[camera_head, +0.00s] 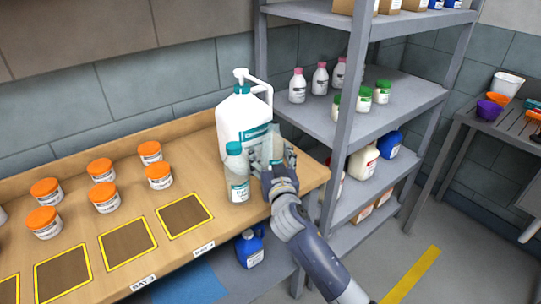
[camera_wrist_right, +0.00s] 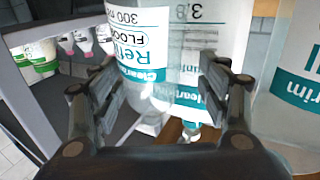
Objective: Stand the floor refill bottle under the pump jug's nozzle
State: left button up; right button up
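The white pump jug (camera_head: 236,122) stands at the back of the counter, its nozzle (camera_head: 262,87) pointing right. My right gripper (camera_head: 273,164) is beside the jug, its fingers on both sides of a clear, capless bottle (camera_head: 274,142). A teal-capped bottle (camera_head: 236,178) stands just left of the gripper. My left gripper is out of view.
Several orange-lidded jars (camera_head: 104,198) stand on the counter (camera_head: 200,262) at left, behind yellow-edged mats (camera_head: 184,217). A grey shelf rack (camera_head: 345,95) with bottles stands close to the right of my right arm. A blue jug (camera_head: 249,248) sits under the counter.

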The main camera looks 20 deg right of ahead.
jog(key=shift+r+p, duration=0.4)
jog(key=shift+r, duration=0.05)
jog(key=s+a+b, duration=0.1)
jog(key=s, duration=1.1)
jog(key=shift+a+b, duration=0.2)
jog(key=shift+b, duration=0.1)
